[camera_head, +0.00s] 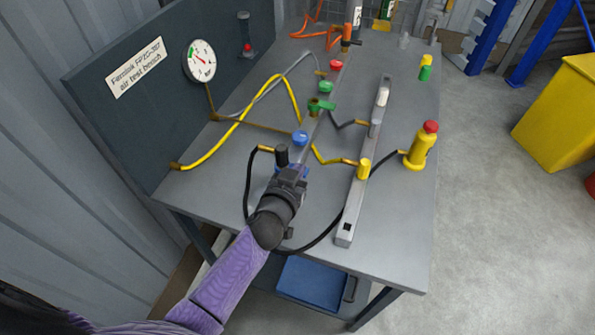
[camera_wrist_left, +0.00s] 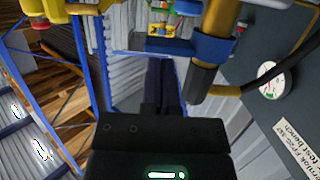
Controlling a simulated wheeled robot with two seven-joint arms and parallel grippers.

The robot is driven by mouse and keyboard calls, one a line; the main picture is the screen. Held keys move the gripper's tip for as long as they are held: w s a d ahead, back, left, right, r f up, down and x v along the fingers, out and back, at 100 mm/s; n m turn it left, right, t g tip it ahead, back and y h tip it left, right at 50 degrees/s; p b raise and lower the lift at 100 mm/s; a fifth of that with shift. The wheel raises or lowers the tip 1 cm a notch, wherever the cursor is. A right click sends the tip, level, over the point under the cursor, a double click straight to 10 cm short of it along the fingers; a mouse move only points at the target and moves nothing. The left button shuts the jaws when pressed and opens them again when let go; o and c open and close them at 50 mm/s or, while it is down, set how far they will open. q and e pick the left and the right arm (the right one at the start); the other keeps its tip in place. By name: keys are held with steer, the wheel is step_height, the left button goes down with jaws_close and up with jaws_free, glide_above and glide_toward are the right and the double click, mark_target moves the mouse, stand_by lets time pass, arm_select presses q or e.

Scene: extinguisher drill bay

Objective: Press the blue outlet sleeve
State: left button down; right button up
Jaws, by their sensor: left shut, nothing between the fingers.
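The blue outlet sleeve (camera_wrist_left: 213,48) shows in the left wrist view as a blue collar around a brass-coloured cylinder, beside a dark plug (camera_wrist_left: 201,83). In the head view, a bit of blue (camera_head: 305,171) shows at the tip of my left gripper (camera_head: 291,178), which hides most of it. The dark plug (camera_head: 281,155) stands just beyond the gripper. My left gripper is shut and empty, and its dark fingers (camera_wrist_left: 164,106) show low in the wrist view. Whether they touch the sleeve I cannot tell. My right gripper is not in view.
A blue round knob (camera_head: 300,138) and a green valve handle (camera_head: 320,105) lie beyond the gripper. Yellow (camera_head: 235,122) and black (camera_head: 247,190) hoses cross the bench. A gauge (camera_head: 199,61) is on the back panel.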

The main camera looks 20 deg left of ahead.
arm_select(q)
step_height(320, 180, down, 2)
steer(key=shift+f+b, duration=0.1)
steer(key=shift+b, duration=0.9)
steer(key=shift+r+p, duration=0.55)
steer(key=shift+p, duration=0.05)
steer(key=s+r+p, duration=0.5)
steer(key=s, duration=0.4)
steer(key=shift+s+a+r+p, duration=0.15)
steer(key=shift+s+r+p, duration=0.2)
